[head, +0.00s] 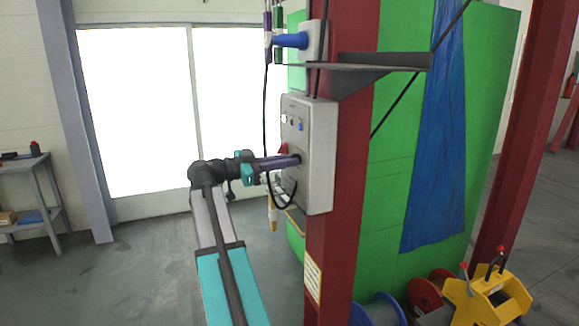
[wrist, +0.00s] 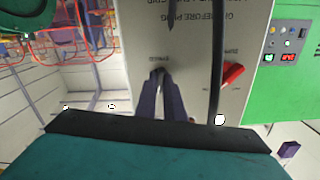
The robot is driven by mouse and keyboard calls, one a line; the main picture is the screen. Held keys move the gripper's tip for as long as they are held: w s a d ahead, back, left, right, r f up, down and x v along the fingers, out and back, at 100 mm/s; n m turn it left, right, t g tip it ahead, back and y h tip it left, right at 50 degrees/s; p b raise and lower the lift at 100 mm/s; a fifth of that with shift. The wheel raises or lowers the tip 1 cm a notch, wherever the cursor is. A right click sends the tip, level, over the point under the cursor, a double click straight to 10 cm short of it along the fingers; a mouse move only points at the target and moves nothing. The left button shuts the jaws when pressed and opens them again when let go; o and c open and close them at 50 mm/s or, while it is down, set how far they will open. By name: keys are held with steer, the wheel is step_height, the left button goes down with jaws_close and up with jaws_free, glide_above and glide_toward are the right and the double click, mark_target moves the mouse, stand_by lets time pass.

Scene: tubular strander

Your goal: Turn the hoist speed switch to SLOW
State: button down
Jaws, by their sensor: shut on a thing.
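A light grey control box (head: 318,170) is mounted on the red column, with its face toward my gripper. My gripper (head: 296,160) reaches straight to the lower part of this face. In the wrist view, the two dark purple fingers of my gripper (wrist: 162,78) converge at the panel, below a small label too blurred to read surely. They are shut on the small switch there, taken to be the hoist speed switch. The fingertips hide nearly all of it, so its setting cannot be told.
A red lever (wrist: 232,75) sits close beside the fingers on the panel. A dark cable (wrist: 217,60) hangs across the panel near them. A bracket shelf (head: 365,67) juts out above the box. A yellow-ended pendant (head: 272,214) hangs below my gripper. Open floor lies to the left.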

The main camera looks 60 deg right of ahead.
steer(key=n+b, duration=0.1)
steer(key=n, duration=0.7)
steer(key=shift+a+f, duration=0.1)
steer(key=shift+a, duration=0.05)
stand_by(0.6)
steer(key=c, duration=1.9)
jaws_free()
steer(key=shift+a, duration=0.15)
steer(key=shift+o, duration=0.2)
steer(key=b+v, duration=0.3)
steer(key=v, duration=1)
steer(key=shift+w+a, duration=0.2)
steer(key=shift+w, duration=0.15)
